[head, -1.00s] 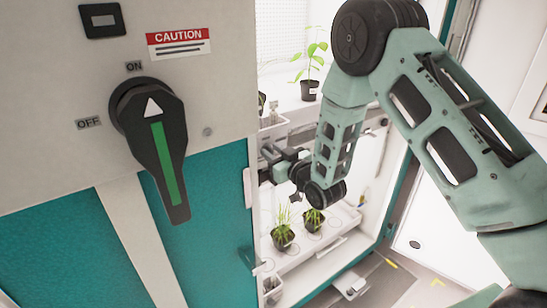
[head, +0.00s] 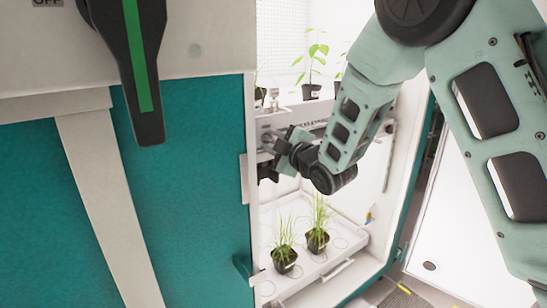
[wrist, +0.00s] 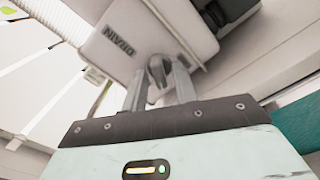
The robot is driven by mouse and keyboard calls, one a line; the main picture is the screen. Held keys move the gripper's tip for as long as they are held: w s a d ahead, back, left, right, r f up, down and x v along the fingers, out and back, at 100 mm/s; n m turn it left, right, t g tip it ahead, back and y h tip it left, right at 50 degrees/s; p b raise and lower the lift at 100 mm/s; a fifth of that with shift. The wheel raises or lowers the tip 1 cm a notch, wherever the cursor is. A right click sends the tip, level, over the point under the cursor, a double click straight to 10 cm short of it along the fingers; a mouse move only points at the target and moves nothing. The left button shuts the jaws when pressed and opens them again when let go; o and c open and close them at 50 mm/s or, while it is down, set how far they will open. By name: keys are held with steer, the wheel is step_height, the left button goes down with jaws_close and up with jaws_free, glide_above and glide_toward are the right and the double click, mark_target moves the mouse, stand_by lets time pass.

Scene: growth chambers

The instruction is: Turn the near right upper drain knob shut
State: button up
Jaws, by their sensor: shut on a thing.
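In the wrist view, a dark drain knob (wrist: 155,70) sits on the face of a pale housing (wrist: 112,50) marked DRAIN. My gripper (wrist: 160,84) has one grey finger on each side of the knob and is shut on it. Part of the knob is hidden between the fingers. In the head view, my gripper (head: 271,152) reaches into the open chamber at the upper shelf's front edge, close to the left door frame. The knob cannot be made out clearly there.
Potted grass plants (head: 284,257) stand on a lower tray (head: 335,256) below my gripper. Leafy potted plants (head: 312,90) stand on the upper shelf. A teal cabinet panel (head: 195,190) with a large black switch handle (head: 138,70) is close on the left.

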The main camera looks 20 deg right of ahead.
steer(key=shift+f+n+b, duration=0.15)
steer(key=shift+n+b, duration=1.35)
steer(key=shift+b, duration=0.15)
steer(key=shift+f+n+b, duration=0.1)
steer(key=shift+n+b, duration=1.4)
steer(key=shift+b, duration=0.1)
steer(key=shift+r, duration=0.1)
steer(key=o, duration=0.6)
